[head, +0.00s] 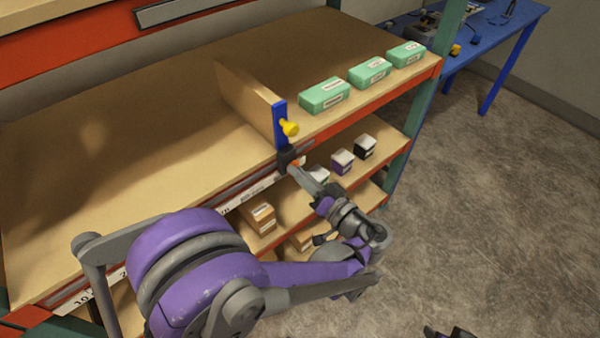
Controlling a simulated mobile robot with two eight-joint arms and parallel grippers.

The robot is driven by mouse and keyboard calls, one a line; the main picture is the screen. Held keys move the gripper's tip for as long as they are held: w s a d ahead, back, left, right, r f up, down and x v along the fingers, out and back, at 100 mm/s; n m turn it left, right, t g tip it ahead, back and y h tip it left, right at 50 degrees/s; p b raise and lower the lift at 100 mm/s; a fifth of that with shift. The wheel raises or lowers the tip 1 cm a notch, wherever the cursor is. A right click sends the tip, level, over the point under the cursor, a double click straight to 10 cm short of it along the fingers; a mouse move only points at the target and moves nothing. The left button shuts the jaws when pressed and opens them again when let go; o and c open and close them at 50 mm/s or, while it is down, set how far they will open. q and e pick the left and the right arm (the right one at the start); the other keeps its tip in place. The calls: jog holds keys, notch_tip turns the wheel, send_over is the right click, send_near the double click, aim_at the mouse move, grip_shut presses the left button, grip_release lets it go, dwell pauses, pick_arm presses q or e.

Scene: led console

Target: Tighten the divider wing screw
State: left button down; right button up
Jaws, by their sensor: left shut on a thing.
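A light wooden divider (245,95) stands upright across the top shelf, with a blue bracket (280,124) on its front end. The yellow wing screw (290,128) sticks out from the right side of this bracket. My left gripper (288,157) is at the shelf's front edge, just below the wing screw. It is shut on the lower end of the divider's blue bracket; its fingers hide that part. The wing screw is clear of the fingers. A dark part at the bottom edge looks like my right gripper (450,332), mostly cut off.
Several green boxes (325,95) stand on the top shelf (120,150) right of the divider; its left side is bare. Small boxes (342,161) sit on the lower shelves. A blue table (500,25) stands behind at right. The floor (490,190) at right is clear.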

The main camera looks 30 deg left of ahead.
pick_arm(q)
jog(key=m+b, duration=0.2)
jog(key=m, duration=0.8)
dwell(0.5)
dwell(0.3)
jog(key=c, duration=0.9)
grip_release()
jog(key=shift+o, duration=0.2)
jog(key=v, duration=1)
jog(key=shift+d, duration=0.4)
